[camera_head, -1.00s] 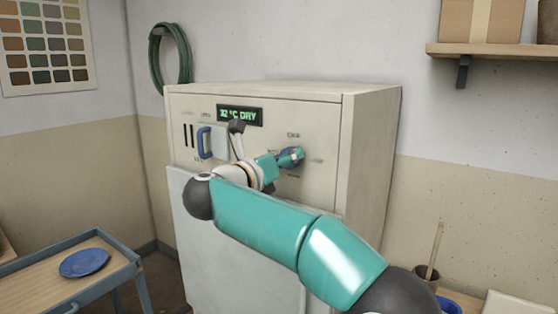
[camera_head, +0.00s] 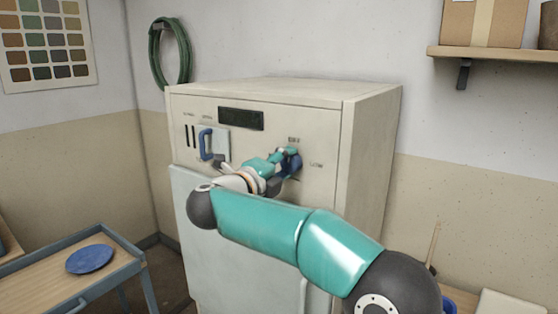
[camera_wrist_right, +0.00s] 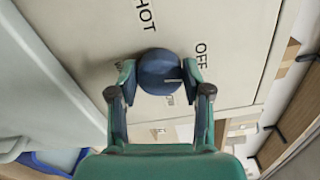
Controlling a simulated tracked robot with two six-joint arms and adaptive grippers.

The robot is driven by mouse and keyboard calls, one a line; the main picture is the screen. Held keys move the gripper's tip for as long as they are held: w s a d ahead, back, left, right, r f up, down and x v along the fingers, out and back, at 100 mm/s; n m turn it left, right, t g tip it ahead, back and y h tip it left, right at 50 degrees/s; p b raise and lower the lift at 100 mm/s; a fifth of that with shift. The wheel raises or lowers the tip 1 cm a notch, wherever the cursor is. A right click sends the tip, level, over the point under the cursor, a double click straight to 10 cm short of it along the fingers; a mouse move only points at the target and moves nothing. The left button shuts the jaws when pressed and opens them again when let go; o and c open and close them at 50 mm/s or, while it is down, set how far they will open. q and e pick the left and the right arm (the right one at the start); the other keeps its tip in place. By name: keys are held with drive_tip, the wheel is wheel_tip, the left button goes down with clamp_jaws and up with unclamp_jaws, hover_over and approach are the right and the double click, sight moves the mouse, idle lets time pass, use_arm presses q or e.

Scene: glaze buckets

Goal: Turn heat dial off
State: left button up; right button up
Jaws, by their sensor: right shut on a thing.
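The blue heat dial (camera_head: 291,165) is on the front panel of the cream cabinet (camera_head: 320,125). In the right wrist view the dial (camera_wrist_right: 157,68) sits between my fingers, with a "HOT" label above it and an "OFF" label to its upper right. A pale pointer line on the dial points roughly right, on the "OFF" side; the finger hides part of that side. My right gripper (camera_head: 284,157) is shut on the dial. The cabinet's display (camera_head: 241,119) is dark. My left gripper is not in view.
A blue handle (camera_head: 205,144) is on the panel left of the dial. A cart (camera_head: 40,283) with a blue plate (camera_head: 90,259) stands at lower left. A wall shelf (camera_head: 490,54) with a cardboard box (camera_head: 484,22) is at upper right.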

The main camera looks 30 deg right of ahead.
drive_tip(key=shift+s+d+r+n+p, duration=0.15)
drive_tip(key=shift+n+p, duration=0.1)
drive_tip(key=shift+n, duration=0.25)
drive_tip(key=shift+d+f+n+p, duration=0.1)
drive_tip(key=shift+n+p, duration=0.15)
drive_tip(key=shift+n, duration=0.25)
drive_tip(key=o, duration=0.9)
drive_tip(key=shift+o, duration=1.2)
drive_tip(key=shift+d, duration=0.2)
drive_tip(key=shift+a, duration=0.45)
drive_tip(key=v, duration=1.1)
drive_tip(key=shift+a, duration=0.3)
drive_tip(key=shift+f+n, duration=0.3)
